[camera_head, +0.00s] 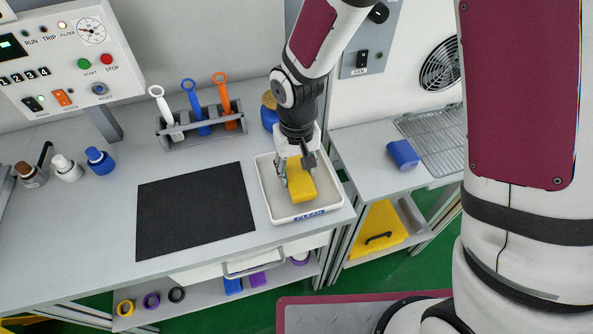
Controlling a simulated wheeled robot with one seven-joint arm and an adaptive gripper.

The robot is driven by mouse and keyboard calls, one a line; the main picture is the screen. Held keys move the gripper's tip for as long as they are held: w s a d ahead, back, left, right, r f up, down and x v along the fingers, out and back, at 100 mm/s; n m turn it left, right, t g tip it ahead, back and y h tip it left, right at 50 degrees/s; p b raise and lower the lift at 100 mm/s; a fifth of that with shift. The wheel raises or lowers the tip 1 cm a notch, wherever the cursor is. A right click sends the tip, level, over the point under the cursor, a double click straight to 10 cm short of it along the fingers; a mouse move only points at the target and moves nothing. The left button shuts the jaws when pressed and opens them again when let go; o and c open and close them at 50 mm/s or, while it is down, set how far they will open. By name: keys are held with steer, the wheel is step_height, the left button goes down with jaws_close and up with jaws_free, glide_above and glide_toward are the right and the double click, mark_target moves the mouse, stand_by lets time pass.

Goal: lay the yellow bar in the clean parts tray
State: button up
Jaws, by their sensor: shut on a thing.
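The yellow bar (301,188) is between the fingers of my gripper (299,172), which is shut on it. The bar is over or inside the white clean parts tray (279,212), which has a blue CLEAN label on its front rim. I cannot tell whether the bar touches the tray floor. The gripper points down and hides the far end of the bar and part of the tray's back.
A black mat (195,210) lies left of the tray. Behind it stands a grey rack (205,128) with white, blue and orange tools. Several small bottles (98,160) stand at the left.

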mark_target(296, 172)
steer(key=shift+f, duration=0.65)
steer(key=shift+f, duration=0.1)
steer(key=o, duration=1.2)
steer(key=shift+o, duration=0.2)
steer(key=s+d+r+t, duration=0.1)
steer(key=d+r, duration=0.2)
steer(key=r, duration=0.6)
steer(key=d+r, duration=0.2)
steer(key=r, duration=0.8)
steer(key=s+d+r+m+t, duration=0.3)
steer(key=s+d+r+t, duration=0.1)
steer(key=s+d+r, duration=0.6)
steer(key=s+d, duration=0.3)
steer(key=s, duration=0.2)
steer(key=shift+s+d, duration=0.15)
steer(key=shift+d, duration=0.05)
